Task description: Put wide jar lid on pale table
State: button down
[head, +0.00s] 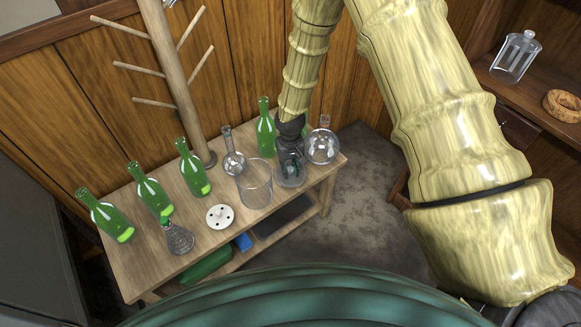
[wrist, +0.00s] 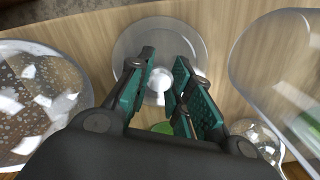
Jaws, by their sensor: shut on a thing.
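The wide jar lid (wrist: 130,45) is a clear glass disc with a round knob in the middle, seen in the wrist view beyond my fingers. My gripper (wrist: 164,76) is shut on its knob. In the head view my gripper (head: 290,160) points down at the right part of the pale table (head: 140,262), with the lid (head: 291,182) under it. The lid lies flat at or just above the wood; I cannot tell whether it touches. My fingers hide part of the knob.
An open glass jar (head: 255,185) stands close left of the lid, a round flask (head: 322,147) close right, and a green bottle (head: 265,135) behind. Several green bottles, a conical flask (head: 179,239), a white holed disc (head: 220,216) and a wooden peg stand (head: 180,85) take up the left.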

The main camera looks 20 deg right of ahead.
aim_at(290, 168)
jog(key=c, duration=1.3)
grip_release()
notch_tip(290, 168, up, 12)
jog(key=p, duration=0.1)
jog(key=s+f+y, duration=0.1)
jog(key=s+f, duration=0.8)
jog(key=s, duration=0.1)
jog(key=s+d+f, duration=0.1)
jog(key=s+f, duration=0.2)
jog(key=s, duration=0.5)
jog(key=s+d+f, duration=0.1)
jog(key=s+f, duration=0.2)
jog(key=s, duration=0.6)
jog(key=s+d+f+h, duration=0.1)
jog(key=s+f, duration=0.2)
jog(key=s, duration=0.6)
jog(key=shift+s+d, duration=0.2)
jog(key=shift+d, duration=0.05)
